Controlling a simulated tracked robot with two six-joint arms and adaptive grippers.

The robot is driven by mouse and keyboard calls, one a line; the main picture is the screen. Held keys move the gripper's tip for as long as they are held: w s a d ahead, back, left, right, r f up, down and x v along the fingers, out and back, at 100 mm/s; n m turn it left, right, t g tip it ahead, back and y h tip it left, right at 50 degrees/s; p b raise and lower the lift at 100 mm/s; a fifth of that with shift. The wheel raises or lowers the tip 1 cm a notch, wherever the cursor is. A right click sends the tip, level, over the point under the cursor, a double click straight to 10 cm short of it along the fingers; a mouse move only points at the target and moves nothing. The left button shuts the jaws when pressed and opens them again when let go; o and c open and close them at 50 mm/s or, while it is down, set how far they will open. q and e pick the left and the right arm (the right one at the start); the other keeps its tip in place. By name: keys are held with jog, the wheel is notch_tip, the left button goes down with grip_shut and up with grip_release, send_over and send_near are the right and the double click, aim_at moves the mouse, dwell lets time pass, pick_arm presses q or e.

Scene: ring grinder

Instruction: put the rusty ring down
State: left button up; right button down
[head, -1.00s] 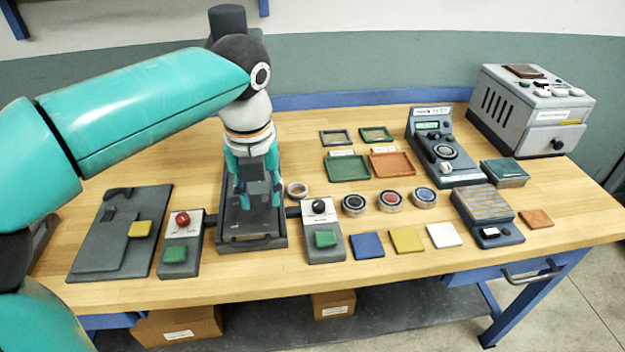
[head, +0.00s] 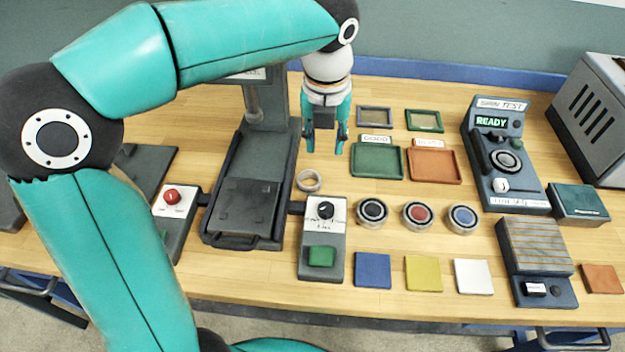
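A single pale tan-grey ring (head: 309,180) lies flat on the wooden table, just right of the grinder's dark base (head: 222,222). At this size I cannot make out rust on it. My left gripper (head: 325,148) points down above the table, behind the ring and slightly to its right in the picture. Its two fingers are apart, with nothing visible between them, and it is clear of the ring. My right gripper is not in view.
A control box with a black knob (head: 326,210) stands in front of the ring. Three round pots, the nearest with a black centre (head: 372,212), are to its right. A green tray (head: 377,174) and an orange tray (head: 434,180) lie behind them. A tester (head: 505,160) reads READY.

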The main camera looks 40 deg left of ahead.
pick_arm(q)
send_over(320, 179)
jog(key=f, duration=0.4)
jog(key=d+f, duration=0.1)
jog(key=f, duration=0.1)
jog(key=shift+s+f+b, duration=0.1)
jog(key=shift+f+b, duration=0.15)
jog(key=shift+b, duration=0.05)
jog(key=f, duration=0.3)
jog(key=a+f, duration=0.1)
jog(key=f, duration=0.1)
jog(key=shift+f, duration=0.4)
grip_shut()
